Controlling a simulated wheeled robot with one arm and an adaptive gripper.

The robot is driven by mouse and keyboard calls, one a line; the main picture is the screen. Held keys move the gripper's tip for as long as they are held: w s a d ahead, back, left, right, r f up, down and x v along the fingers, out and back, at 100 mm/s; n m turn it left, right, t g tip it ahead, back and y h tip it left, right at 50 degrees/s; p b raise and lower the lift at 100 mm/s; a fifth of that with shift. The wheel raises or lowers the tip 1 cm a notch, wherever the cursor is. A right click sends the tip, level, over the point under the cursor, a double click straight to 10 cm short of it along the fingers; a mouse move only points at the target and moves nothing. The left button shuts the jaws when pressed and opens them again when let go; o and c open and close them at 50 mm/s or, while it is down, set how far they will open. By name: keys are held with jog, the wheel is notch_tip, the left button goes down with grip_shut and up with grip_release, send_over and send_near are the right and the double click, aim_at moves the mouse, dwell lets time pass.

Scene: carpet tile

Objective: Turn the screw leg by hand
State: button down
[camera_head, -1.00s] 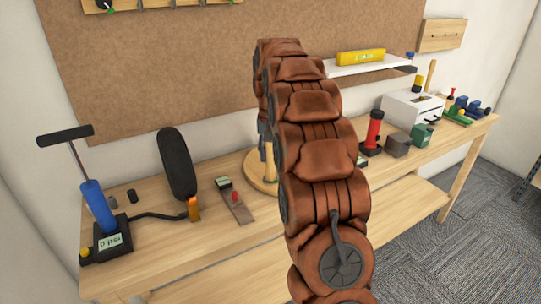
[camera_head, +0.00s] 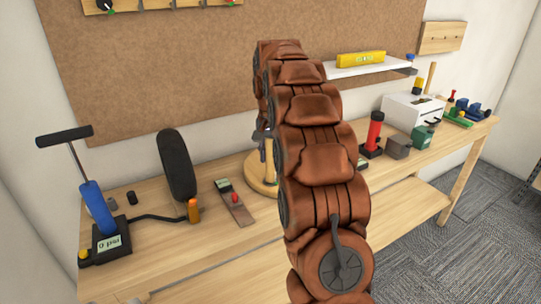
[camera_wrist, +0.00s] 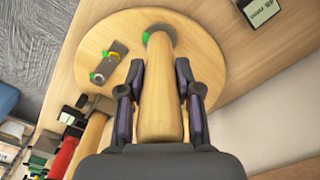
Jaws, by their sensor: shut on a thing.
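The screw leg (camera_wrist: 160,105) is a pale wooden post, tapering, with a grey round fitting (camera_wrist: 158,33) at its far end. It stands against a round wooden disc (camera_wrist: 97,42), whose rim also shows in the head view (camera_head: 262,187). My gripper (camera_wrist: 160,74) is shut on the leg, with one dark finger on each side of it. In the head view my arm hides most of the leg and the gripper. A small metal plate with green and orange parts (camera_wrist: 109,62) lies on the disc beside the leg.
The bench holds a blue pump (camera_head: 97,205), a dark upright pad (camera_head: 176,165), a slim plate with a red part (camera_head: 235,203) and a red-and-black cylinder (camera_head: 374,132). A hammer (camera_wrist: 93,130) lies near the disc. A yellow level (camera_head: 361,58) sits on the shelf.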

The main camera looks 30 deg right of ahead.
jog(key=c, duration=0.8)
grip_release()
jog(key=shift+r, duration=0.1)
jog(key=shift+r, duration=3.65)
